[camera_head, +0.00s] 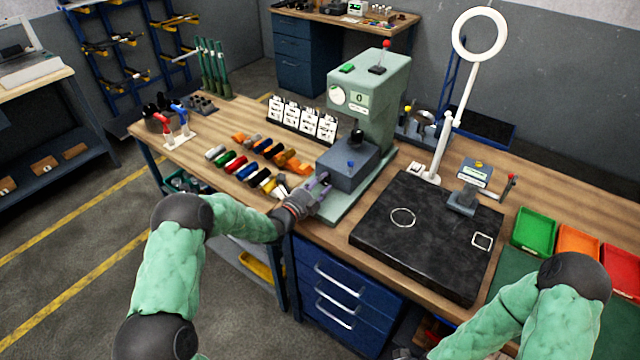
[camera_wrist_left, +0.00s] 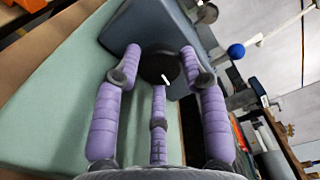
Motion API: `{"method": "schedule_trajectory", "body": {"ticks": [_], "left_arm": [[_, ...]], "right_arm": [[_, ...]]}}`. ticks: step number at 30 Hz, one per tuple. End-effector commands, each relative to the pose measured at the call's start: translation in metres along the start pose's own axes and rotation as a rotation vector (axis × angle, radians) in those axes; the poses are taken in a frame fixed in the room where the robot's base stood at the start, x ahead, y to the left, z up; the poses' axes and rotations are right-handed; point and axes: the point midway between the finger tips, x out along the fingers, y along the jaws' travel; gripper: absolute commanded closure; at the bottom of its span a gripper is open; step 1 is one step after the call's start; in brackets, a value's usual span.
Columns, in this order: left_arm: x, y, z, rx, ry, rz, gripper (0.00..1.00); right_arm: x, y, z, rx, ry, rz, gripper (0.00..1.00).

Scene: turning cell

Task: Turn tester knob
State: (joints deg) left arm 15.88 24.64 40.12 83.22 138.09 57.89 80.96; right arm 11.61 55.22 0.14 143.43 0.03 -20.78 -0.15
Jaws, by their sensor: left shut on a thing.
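The tester (camera_head: 372,104) is a pale green machine on the bench with a dial and a small display. A blue-grey box (camera_head: 347,168) sits on its base. In the left wrist view, a dark round knob (camera_wrist_left: 158,68) with a white mark is on the box's (camera_wrist_left: 143,24) face. My left gripper (camera_head: 322,186) is at the box's front. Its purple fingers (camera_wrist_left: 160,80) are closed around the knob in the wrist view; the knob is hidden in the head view. My right arm is at the lower right; its gripper, at the bottom edge, is barely visible.
Several coloured pieces (camera_head: 249,171) lie on the bench left of the tester. A black slab (camera_head: 430,250) lies to its right, with a ring-topped stand (camera_head: 447,130) behind. Green (camera_head: 534,232) and orange (camera_head: 578,243) trays are farther right.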

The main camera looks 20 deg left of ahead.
Motion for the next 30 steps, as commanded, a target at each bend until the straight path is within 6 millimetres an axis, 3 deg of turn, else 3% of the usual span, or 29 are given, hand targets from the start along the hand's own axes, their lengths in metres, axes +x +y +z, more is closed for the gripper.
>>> {"method": "schedule_trajectory", "body": {"ticks": [1, 3, 16, 20, 30], "left_arm": [[0.000, 0.001, 0.000, -0.002, 0.000, 0.002, 0.52], [0.000, 0.001, 0.000, -0.002, 0.000, 0.002, 0.35], [-0.006, 0.001, 0.000, -0.003, -0.001, 0.001, 0.35], [-0.023, 0.001, 0.001, -0.003, -0.001, 0.003, 0.35], [-0.089, 0.001, 0.001, -0.003, -0.002, 0.003, 0.35]], "right_arm": [[0.000, 0.000, 0.000, 0.000, 0.000, 0.000, 0.35], [0.000, 0.000, 0.000, 0.000, 0.000, 0.000, 0.35], [0.000, 0.000, 0.000, 0.000, 0.000, 0.000, 0.35], [0.000, 0.000, 0.000, 0.000, 0.000, 0.000, 0.35], [0.000, 0.000, 0.000, 0.000, 0.000, 0.000, 0.35]]}}
